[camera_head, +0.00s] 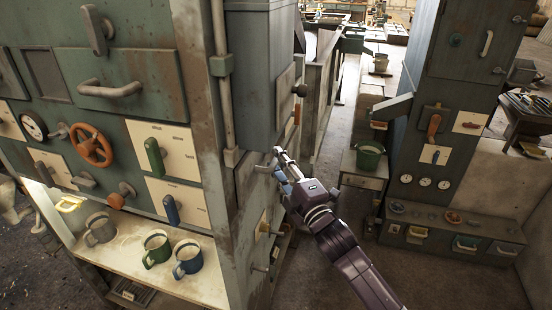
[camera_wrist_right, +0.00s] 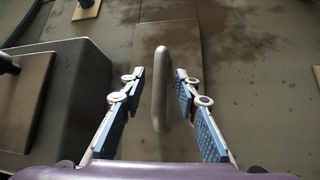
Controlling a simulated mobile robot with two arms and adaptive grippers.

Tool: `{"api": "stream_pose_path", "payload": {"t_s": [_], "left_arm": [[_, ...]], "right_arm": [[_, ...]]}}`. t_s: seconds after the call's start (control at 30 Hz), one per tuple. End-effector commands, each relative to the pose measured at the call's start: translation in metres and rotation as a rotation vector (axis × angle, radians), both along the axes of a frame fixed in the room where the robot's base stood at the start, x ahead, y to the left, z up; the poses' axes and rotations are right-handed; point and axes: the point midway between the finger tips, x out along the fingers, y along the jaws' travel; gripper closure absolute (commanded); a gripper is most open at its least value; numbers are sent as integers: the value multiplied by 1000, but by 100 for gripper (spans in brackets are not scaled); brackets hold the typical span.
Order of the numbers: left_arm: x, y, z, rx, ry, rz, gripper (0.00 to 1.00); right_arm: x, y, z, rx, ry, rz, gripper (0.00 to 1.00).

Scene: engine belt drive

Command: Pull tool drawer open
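A grey bar handle (camera_wrist_right: 160,88) stands out from a brownish panel (camera_wrist_right: 172,20) in the right wrist view, upright in the picture. My right gripper (camera_wrist_right: 157,98) is open, with one blue-padded finger on each side of the handle and a visible gap to both. In the head view my right gripper (camera_head: 282,168) is at the side face of the large green-grey cabinet (camera_head: 247,185). The handle is not clearly seen there, and I cannot tell from the panel alone whether it is the tool drawer. My left gripper is not in view.
A grey box-like block (camera_wrist_right: 70,95) juts out left of the fingers in the right wrist view. Several mugs (camera_head: 157,248) stand on the cabinet's lit shelf. A green bucket (camera_head: 368,155) is further back. Open floor (camera_head: 440,275) lies to the right of my arm.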

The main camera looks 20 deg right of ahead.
Motion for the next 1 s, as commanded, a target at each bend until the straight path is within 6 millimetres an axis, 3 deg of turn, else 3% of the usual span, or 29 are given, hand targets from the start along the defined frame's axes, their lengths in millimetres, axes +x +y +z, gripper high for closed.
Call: {"api": "stream_pose_path", "payload": {"t_s": [0.4,0.67,1.0], "left_arm": [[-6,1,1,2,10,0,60],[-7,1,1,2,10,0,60],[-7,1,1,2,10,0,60]], "right_arm": [[8,2,1,0,0,1,70],[8,2,1,0,0,0,99],[8,2,0,0,1,0,100]]}}
